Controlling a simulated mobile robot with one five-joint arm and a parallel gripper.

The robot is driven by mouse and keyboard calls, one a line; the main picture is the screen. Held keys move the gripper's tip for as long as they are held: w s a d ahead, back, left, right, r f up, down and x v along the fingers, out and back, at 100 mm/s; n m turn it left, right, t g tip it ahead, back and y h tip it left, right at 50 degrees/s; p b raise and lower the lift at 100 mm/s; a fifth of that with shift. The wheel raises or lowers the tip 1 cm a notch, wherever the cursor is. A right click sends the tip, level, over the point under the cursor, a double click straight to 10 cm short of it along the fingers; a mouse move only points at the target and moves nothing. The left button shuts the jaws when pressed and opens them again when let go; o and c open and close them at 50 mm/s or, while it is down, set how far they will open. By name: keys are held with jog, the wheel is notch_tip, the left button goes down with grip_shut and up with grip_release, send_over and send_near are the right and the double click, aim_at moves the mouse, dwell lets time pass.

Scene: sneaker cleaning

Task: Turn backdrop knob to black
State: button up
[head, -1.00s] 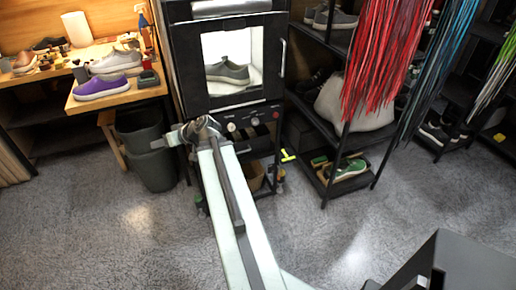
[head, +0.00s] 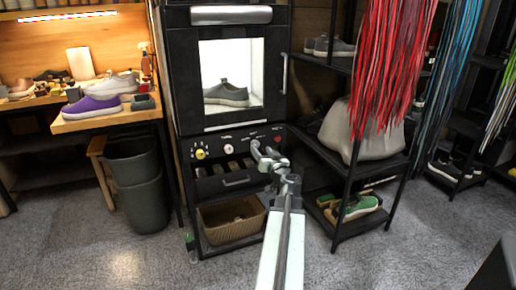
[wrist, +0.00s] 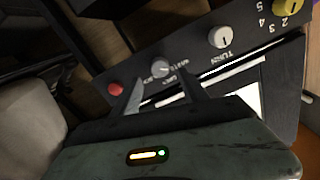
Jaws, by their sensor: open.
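The backdrop knob (wrist: 160,68) is a small grey knob in the wrist view, with small printed labels around it. It sits on the dark control panel (head: 238,140) of the photo booth, between a white knob (wrist: 220,38) and a red button (wrist: 115,88). My gripper (wrist: 160,84) is open, its two fingers pointing at the panel on either side of the grey knob's line. I cannot tell whether they touch it. In the head view my gripper (head: 264,156) is at the panel's right part and hides the grey knob. Where the knob points is too small to read.
A yellow numbered knob (head: 200,154) is at the panel's left end. The lit booth (head: 224,48) above holds a grey sneaker (head: 227,93). A shoe rack (head: 347,205) stands close on the right.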

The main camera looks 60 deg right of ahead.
aim_at(257, 145)
jog(key=x, duration=0.5)
jog(key=shift+w+d, duration=0.1)
grip_shut()
